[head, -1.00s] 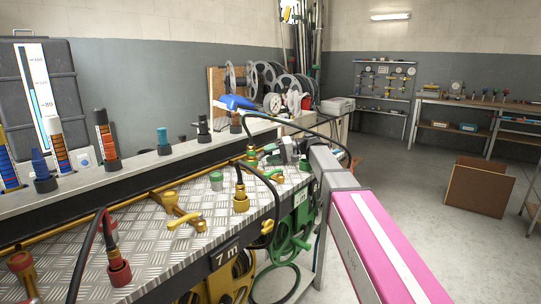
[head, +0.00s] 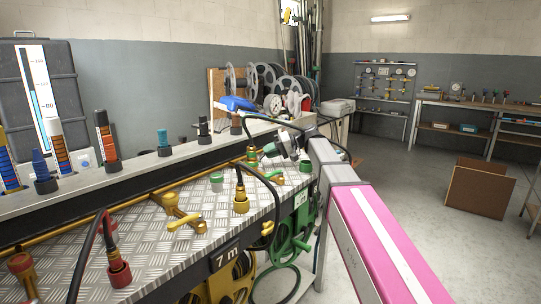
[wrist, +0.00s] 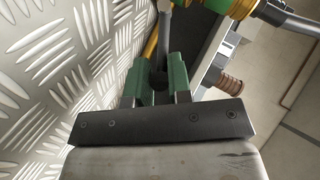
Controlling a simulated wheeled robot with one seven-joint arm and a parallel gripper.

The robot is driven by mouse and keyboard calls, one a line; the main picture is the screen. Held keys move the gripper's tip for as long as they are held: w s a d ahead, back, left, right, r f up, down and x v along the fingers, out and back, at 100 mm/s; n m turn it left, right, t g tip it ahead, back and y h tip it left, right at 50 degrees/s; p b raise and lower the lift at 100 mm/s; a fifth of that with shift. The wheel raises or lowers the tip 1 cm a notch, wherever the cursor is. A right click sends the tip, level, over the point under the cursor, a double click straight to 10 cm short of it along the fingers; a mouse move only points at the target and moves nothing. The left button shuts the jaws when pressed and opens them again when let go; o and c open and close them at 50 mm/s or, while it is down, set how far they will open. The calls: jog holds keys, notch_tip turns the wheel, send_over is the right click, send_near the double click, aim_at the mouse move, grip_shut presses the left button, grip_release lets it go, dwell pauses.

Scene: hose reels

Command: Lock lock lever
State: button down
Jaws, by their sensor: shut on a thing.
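My gripper (head: 272,150) is at the far end of the checker-plate bench, above the green fittings. In the wrist view its two green-padded fingers (wrist: 160,72) are shut around the dark end of a grey bar, which I take to be the lock lever (wrist: 176,35). The bar runs away from the fingers toward the top of the picture. In the head view the held part is too small and too covered by my gripper to make out. A green lever (head: 268,176) and a yellow lever (head: 183,221) sit on the plate nearer the camera.
Close to the fingers, a green fitting with a brass ring (wrist: 245,8) carries a hose. Black hoses arch over the bench, and one rises from a yellow connector (head: 241,203). A green reel (head: 292,240) hangs below the edge.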

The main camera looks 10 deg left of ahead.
jog(key=shift+s+a+r+n+t+h, duration=0.2)
jog(key=shift+s+r+n+t+h, duration=0.2)
jog(key=shift+r+n+t+h, duration=0.2)
jog(key=shift+s+a+r+n+t+h, duration=0.2)
jog(key=shift+s+r+n+t+h, duration=0.2)
jog(key=shift+r+n+t+h, duration=0.15)
jog(key=shift+s+a+r+n+t+h, duration=0.3)
jog(key=shift+s+n+t+h, duration=0.2)
jog(key=shift+t+h, duration=0.25)
jog(key=shift+s+a+r+n+t+h, duration=0.3)
jog(key=shift+n+t+h, duration=0.2)
jog(key=shift+t, duration=0.3)
jog(key=shift+s, duration=0.1)
jog(key=c, duration=1.1)
grip_release()
jog(key=shift+o, duration=0.2)
jog(key=v, duration=1.1)
